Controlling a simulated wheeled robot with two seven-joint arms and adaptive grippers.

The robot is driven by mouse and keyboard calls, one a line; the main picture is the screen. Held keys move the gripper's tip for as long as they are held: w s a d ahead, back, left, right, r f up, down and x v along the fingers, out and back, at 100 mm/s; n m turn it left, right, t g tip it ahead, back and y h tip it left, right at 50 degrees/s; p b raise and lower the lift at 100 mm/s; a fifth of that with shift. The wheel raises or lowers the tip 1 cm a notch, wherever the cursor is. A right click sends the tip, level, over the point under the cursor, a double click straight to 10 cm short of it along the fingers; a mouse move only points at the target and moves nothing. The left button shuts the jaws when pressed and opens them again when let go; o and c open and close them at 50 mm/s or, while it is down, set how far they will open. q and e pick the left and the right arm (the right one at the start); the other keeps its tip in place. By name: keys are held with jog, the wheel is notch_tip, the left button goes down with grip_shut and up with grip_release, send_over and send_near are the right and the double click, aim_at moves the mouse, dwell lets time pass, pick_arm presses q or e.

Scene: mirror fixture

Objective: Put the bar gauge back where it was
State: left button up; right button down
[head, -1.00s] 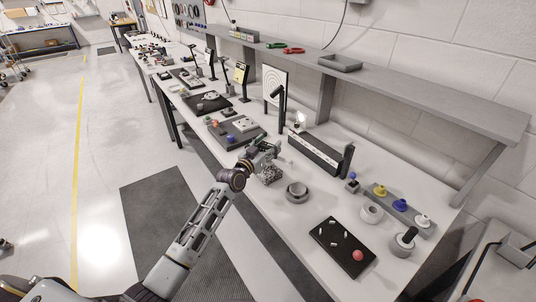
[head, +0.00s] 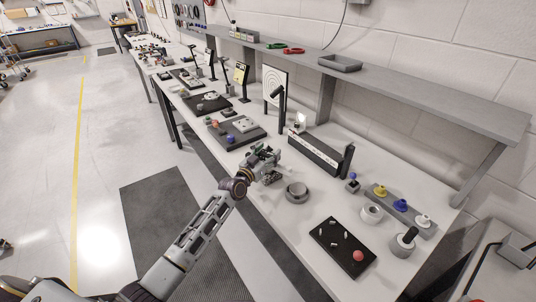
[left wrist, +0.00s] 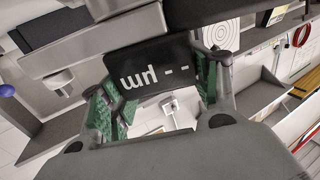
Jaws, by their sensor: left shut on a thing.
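My left gripper (head: 266,164) is over the near edge of the workbench (head: 275,222). In the left wrist view its green-padded fingers stand apart, shut on the bar gauge, whose black face (left wrist: 158,68) carries white marks that look like an upside-down "mm" with dashes. A light grey bar (left wrist: 100,42) crosses just beyond that face and seems to belong to the gauge. In the head view the gauge is too small and too mixed with the gripper to outline. I cannot tell whether it touches the bench. My right gripper is not in view.
A long black fixture (head: 318,153) stands behind the gripper. A grey ring (head: 296,192) sits to its right, with a black tray (head: 343,247) nearer the front. A dark board (head: 232,133) lies to the left. A grey shelf (head: 430,97) runs above the bench.

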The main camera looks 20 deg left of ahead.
pick_arm(q)
jog(key=o, duration=1.4)
jog(key=shift+r, duration=0.1)
jog(key=shift+b+v, duration=0.5)
jog(key=shift+v, duration=5.5)
